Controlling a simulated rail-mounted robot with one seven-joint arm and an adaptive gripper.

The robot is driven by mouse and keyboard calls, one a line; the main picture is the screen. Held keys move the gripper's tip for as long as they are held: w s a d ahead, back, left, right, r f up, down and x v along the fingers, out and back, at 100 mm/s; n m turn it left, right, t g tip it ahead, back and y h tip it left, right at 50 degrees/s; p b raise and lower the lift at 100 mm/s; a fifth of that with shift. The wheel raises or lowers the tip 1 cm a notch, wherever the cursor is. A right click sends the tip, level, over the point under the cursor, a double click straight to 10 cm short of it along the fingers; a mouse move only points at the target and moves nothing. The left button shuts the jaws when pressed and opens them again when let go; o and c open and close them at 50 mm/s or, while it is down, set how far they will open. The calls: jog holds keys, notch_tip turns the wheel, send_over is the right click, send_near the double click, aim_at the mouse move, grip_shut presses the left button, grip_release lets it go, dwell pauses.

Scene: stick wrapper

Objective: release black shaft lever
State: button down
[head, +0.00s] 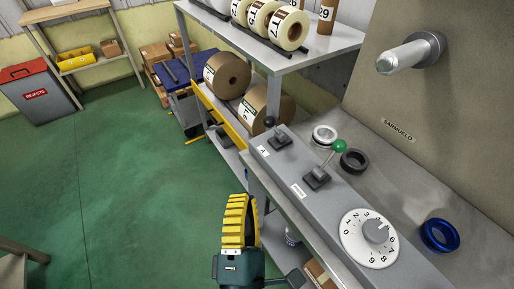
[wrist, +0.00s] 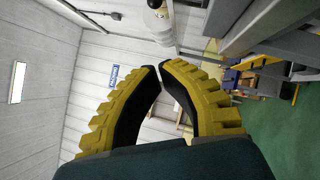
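A lever with a black knob (head: 269,121) stands at the far end of a grey control box. A second lever with a green knob (head: 338,146) stands nearer on the same box; its shaft leans up and right. Which one the task names is not certain from the labels, which are too small to read. My gripper (head: 240,198) is left of and below the box in the head view, apart from both levers. In the wrist view, its yellow, black-padded fingers (wrist: 161,67) curve together with their tips almost meeting and nothing between them. No lever can be made out there.
The control box carries a numbered white dial (head: 369,238). Black, blue (head: 440,235) and pale rings lie on the bench behind it. A metal shaft (head: 410,54) juts from the upright panel. Shelves with brown rolls (head: 227,74) stand beyond. Green floor at left is open.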

aim_at(275, 128)
jog(key=shift+r, duration=0.1)
jog(key=d+r+p+x, duration=0.1)
jog(key=d+x, duration=0.1)
jog(key=x, duration=1.1)
jog(key=shift+s+d, duration=0.2)
jog(key=shift+d, duration=0.1)
jog(key=shift+d+p, duration=0.1)
jog(key=shift+p, duration=0.2)
